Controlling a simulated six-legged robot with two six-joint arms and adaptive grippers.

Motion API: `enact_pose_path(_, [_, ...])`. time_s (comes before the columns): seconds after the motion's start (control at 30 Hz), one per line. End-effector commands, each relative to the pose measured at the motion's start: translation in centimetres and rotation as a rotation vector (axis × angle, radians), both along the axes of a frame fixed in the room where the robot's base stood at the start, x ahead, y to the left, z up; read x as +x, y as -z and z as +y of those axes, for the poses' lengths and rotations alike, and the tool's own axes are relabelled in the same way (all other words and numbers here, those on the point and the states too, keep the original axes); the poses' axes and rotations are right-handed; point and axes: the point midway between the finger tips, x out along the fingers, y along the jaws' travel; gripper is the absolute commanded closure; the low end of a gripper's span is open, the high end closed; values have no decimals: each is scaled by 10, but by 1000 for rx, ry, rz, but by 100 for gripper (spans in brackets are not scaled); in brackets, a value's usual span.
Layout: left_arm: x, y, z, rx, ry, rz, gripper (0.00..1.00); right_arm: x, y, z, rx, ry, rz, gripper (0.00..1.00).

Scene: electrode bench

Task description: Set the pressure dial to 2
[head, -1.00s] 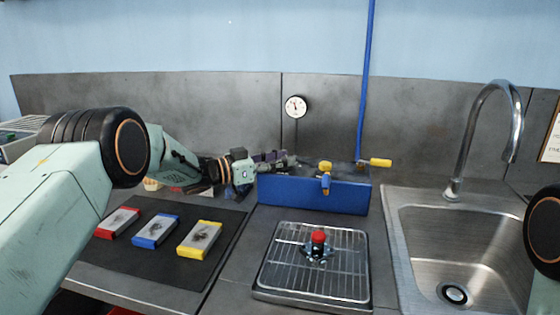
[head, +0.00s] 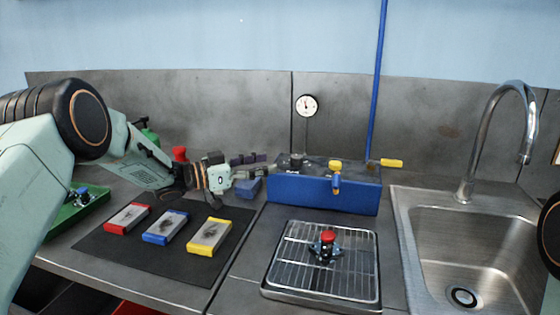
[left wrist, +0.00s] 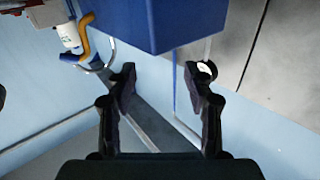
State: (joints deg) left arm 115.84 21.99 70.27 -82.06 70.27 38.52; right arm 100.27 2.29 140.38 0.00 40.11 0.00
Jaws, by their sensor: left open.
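The blue box (head: 325,193) stands at the back of the bench. A dark round knob (head: 296,160) is on the left of its top; I take it for the pressure dial, and its setting is too small to read. A round white gauge (head: 307,105) stands above and behind it, its figures unreadable. My left gripper (head: 266,163) is open and empty, just left of the knob and apart from it. In the left wrist view the open fingers (left wrist: 163,85) have nothing between them, and the blue box (left wrist: 165,20) is at the top. My right gripper is out of view.
A rack (head: 290,285) with a red-topped part (head: 327,237) stands in front, a sink (head: 425,230) at right. Red, blue and yellow-ended blocks lie on a black mat (head: 130,258).

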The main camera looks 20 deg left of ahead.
Motion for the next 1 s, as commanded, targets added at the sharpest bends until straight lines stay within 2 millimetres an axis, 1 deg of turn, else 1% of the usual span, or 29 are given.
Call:
enact_pose_path(0.03, [-6,-1,9,-2,-3,-1,48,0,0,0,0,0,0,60])
enact_pose_path(0.13, [-15,-1,20,-2,-2,-3,48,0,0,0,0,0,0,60])
enact_pose_path(0.3, [-24,-1,30,-1,-1,-2,48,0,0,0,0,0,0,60])
enact_pose_path(0.73, [-26,-2,32,1,1,-1,48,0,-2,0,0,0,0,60])
enact_pose_path(0.87, [-26,-16,32,1,1,-1,48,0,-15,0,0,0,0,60])
enact_pose_path(1.0, [-26,-39,32,1,1,-2,48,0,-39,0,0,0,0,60])
